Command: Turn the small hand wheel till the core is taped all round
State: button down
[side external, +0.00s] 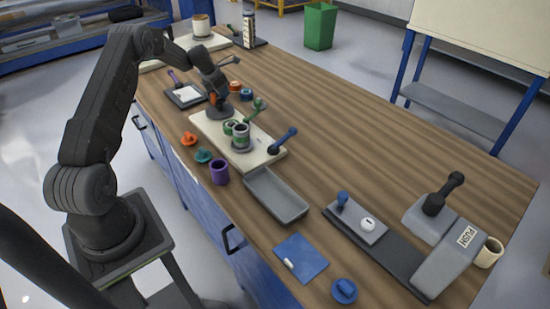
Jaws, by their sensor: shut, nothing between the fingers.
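A pale board (262,156) near the middle of the bench carries the roller set. A grey-and-green cylinder (241,138), which looks like the core, stands upright on it; how far tape goes round it is too small to tell. A smaller green roll (229,127) sits just behind it. A green lever (252,111) rises beside them, and a blue-handled crank (284,140) is at the board's right. I cannot tell which part is the small hand wheel. My gripper (219,105) points down over the board's far left end, by a dark round base, shut and empty; contact is unclear.
A grey tray (291,209) lies in front of the board. Orange (189,138) and teal (203,155) knobbed pieces and a purple cup (219,172) line the left edge. The bench's back right is clear.

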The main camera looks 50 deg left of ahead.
jog(key=shift+s, duration=0.15)
jog(key=shift+s+a, duration=0.25)
jog(key=shift+s, duration=0.35)
jog(key=shift+s+a, duration=0.2)
jog(key=shift+s, duration=0.35)
jog(key=shift+s+a, duration=0.1)
jog(key=shift+s, duration=1.25)
jog(key=shift+s+d, duration=0.45)
jog(key=shift+s, duration=0.4)
